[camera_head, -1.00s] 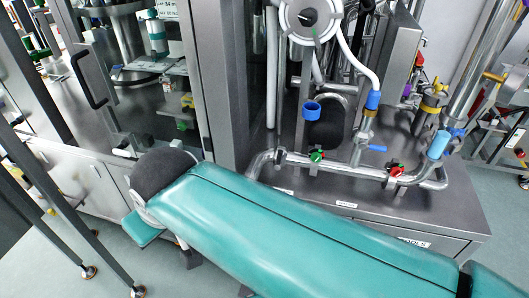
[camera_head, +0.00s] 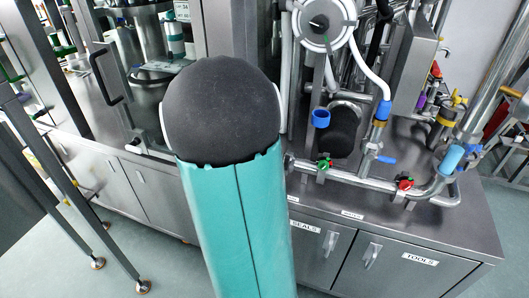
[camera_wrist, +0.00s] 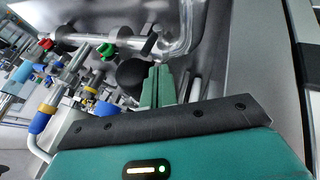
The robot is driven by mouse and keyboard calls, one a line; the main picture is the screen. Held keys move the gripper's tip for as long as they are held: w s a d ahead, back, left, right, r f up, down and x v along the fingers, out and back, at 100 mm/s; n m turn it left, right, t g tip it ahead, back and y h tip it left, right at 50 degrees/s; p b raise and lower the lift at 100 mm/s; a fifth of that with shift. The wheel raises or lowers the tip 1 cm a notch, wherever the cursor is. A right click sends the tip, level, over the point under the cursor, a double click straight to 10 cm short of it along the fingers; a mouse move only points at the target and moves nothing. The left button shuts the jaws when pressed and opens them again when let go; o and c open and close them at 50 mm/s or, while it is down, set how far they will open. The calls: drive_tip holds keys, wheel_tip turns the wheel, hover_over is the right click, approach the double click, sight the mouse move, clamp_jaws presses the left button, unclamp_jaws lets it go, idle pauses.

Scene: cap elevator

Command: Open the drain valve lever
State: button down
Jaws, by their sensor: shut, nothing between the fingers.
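The valves sit on a low steel pipe over the cabinet top. I cannot tell which is the drain valve lever.
A white hose (camera_head: 365,70) runs down to a blue-and-yellow fitting. A blue cup-like ring (camera_head: 320,118) is left of it. A glass-doored machine (camera_head: 125,75) stands at the left. Open floor lies front left.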

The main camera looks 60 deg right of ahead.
sight(286, 165)
drive_tip(key=x, duration=1)
drive_tip(key=shift+s+d, duration=0.4)
drive_tip(key=shift+d, duration=0.05)
